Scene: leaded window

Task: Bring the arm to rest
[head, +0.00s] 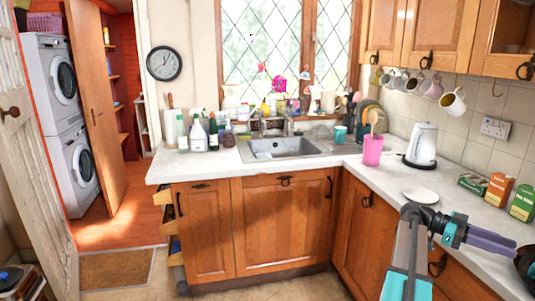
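My arm rises from the bottom edge at the lower right of the head view. It bends at a grey elbow beside the right-hand counter and points right, with a teal band and a purple-grey end section. No separate fingertips can be made out at that end, so I cannot tell whether my gripper (491,241) is open or shut. I see nothing clearly held there.
The right counter (397,178) holds a white plate (420,195), kettle (422,146), pink utensil cup (373,150) and several small boxes (497,191). A dark object (526,262) sits close to the arm's end. Floor is open at left.

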